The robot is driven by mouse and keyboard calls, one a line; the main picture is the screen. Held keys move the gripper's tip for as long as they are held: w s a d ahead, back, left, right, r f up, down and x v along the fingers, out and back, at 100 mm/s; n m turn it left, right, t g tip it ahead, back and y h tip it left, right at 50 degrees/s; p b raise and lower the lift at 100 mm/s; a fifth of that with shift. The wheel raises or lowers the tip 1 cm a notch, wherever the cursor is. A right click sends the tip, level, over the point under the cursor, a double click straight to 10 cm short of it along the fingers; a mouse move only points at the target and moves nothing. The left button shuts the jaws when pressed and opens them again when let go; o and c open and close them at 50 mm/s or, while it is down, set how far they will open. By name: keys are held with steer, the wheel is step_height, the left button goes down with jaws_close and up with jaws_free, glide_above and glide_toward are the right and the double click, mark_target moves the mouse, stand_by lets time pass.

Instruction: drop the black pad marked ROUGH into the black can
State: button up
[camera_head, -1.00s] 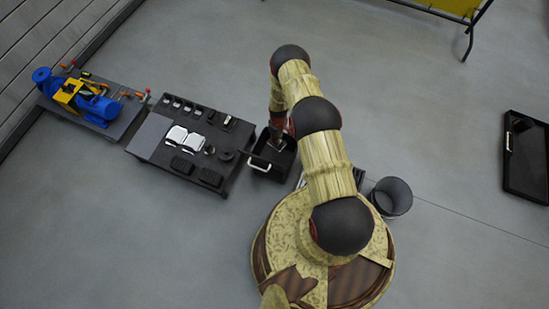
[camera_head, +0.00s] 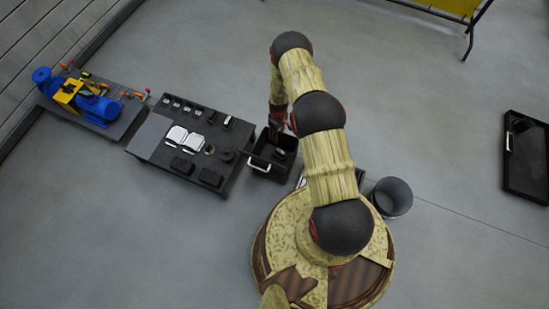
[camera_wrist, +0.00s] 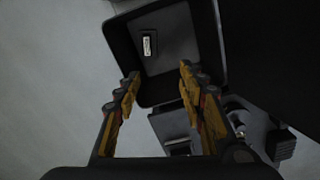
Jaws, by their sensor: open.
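My gripper (camera_wrist: 158,77) is open, with its two yellow fingers apart and nothing between them. It is above a black open bin (camera_wrist: 117,45) in the wrist view. Inside the bin lies a dark flat item with a small pale label (camera_wrist: 149,45); its print is too small to read, so I cannot tell if it is the pad marked ROUGH. In the head view the bin (camera_head: 255,164) stands beside the workbench, with something dark grey inside. A round dark can (camera_head: 391,197) stands on the floor right of my base; I cannot see its inside.
The dark workbench (camera_head: 150,137) left of the bin holds white sheets (camera_head: 185,138), black blocks (camera_head: 211,177) and several small parts. A blue and yellow pump (camera_head: 85,100) sits farther left. A black case (camera_head: 526,157) lies at right. Floor between is clear.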

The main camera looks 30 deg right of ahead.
step_height(320, 180, up, 7)
stand_by(0.3)
stand_by(0.5)
